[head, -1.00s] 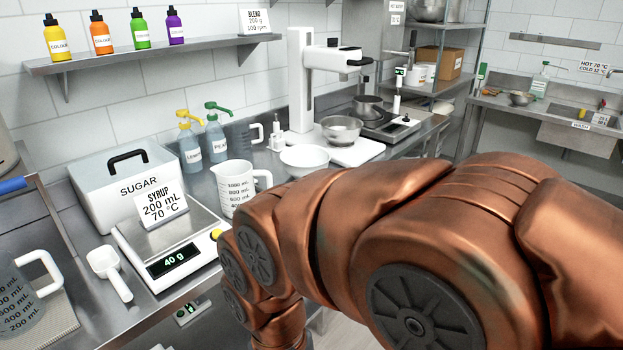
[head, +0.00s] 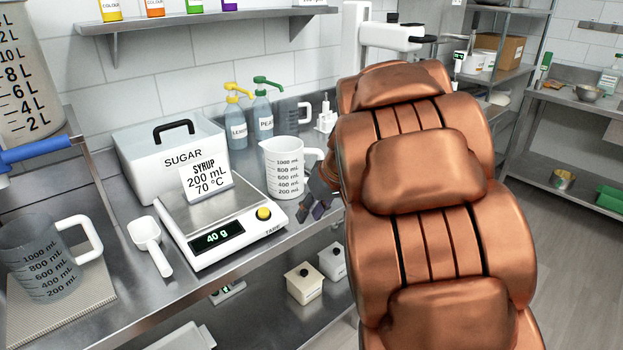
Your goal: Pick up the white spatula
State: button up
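I cannot make out a white spatula in the head view; my arm hides part of the counter and the area behind it. My gripper (head: 312,211) shows only in part at the left edge of my arm, over the front of the counter. Its two dark fingertips point down and stand apart, with nothing visible between them. It is just right of the white measuring jug (head: 283,170) and the kitchen scale (head: 240,228).
A white scoop (head: 150,246) lies left of the scale, which reads 40 g. A sugar box (head: 150,150), a clear jug (head: 40,265) on a mat and two pump bottles (head: 237,122) stand on the counter. Small lidded tubs (head: 304,284) sit on the lower shelf.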

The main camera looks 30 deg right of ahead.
jog(key=w+d+t+b, duration=0.1)
jog(key=w+d, duration=0.3)
jog(key=d, duration=0.2)
jog(key=w+d+f+n+t+b, duration=0.1)
jog(key=w+d+t, duration=0.1)
jog(key=w+d, duration=0.3)
jog(key=w+d+f+n+t+b, duration=0.1)
jog(key=w+d, duration=0.4)
jog(key=d, duration=0.2)
jog(key=shift+d+t+h, duration=0.15)
jog(key=shift+t+h, duration=0.15)
jog(key=shift+h, duration=0.1)
jog(key=shift+p+x, duration=0.35)
jog(key=shift+x, duration=0.95)
jog(key=shift+p+x, duration=0.75)
jog(key=shift+x, duration=1.75)
jog(key=shift+s, duration=0.1)
grip_shut()
